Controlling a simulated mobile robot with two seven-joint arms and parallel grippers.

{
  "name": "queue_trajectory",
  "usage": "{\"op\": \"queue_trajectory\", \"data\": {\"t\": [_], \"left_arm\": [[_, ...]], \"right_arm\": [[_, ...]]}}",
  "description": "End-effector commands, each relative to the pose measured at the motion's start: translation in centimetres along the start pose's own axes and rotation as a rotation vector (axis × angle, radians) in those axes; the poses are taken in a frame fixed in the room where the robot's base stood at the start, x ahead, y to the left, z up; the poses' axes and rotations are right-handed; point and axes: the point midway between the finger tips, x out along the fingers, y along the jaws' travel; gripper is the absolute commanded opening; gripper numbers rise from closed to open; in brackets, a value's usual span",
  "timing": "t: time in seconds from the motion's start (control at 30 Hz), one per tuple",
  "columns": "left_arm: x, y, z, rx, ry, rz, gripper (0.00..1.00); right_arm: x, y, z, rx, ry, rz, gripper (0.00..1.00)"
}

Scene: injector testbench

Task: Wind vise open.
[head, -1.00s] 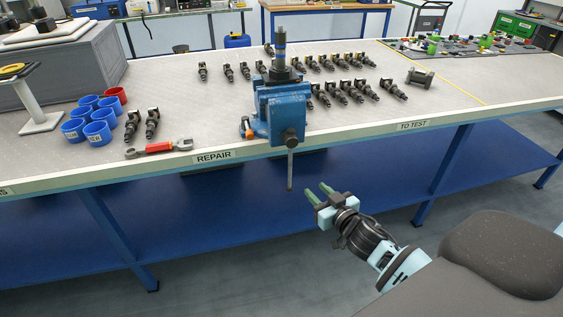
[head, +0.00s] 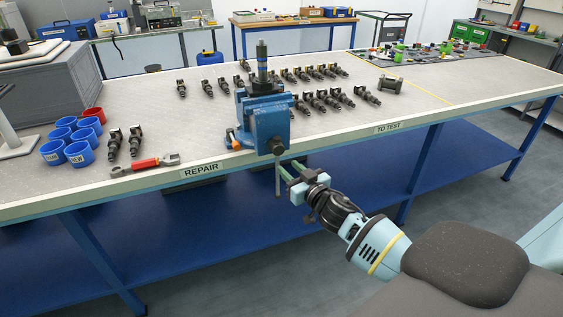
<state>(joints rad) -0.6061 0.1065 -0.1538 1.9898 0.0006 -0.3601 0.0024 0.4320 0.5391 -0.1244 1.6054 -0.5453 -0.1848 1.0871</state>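The vise handle (head: 278,178), a thin grey bar, hangs down nearly vertical from the dark screw head at the front. My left gripper is not in view.
A red-handled wrench (head: 145,165) lies left of the vise, near blue cups (head: 80,153) and a red cup (head: 93,115). Several dark injectors (head: 325,100) stand or lie behind and right of the vise.

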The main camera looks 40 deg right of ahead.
Motion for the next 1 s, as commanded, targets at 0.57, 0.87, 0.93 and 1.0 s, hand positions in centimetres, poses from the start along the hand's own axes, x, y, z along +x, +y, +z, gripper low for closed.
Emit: {"op": "queue_trajectory", "data": {"t": [0.57,0.87,0.93,1.0], "left_arm": [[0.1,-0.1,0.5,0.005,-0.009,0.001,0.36],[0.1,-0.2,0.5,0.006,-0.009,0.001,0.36],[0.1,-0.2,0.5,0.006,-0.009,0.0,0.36],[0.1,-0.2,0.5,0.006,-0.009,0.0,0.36]], "right_arm": [[5.0,0.0,0.1,0.001,-0.001,0.0,0.34],[5.0,0.0,0.1,0.001,-0.001,0.0,0.25],[5.0,0.0,0.1,0.001,-0.001,0.0,0.16],[5.0,0.0,0.1,0.001,-0.001,0.0,0.07]]}}
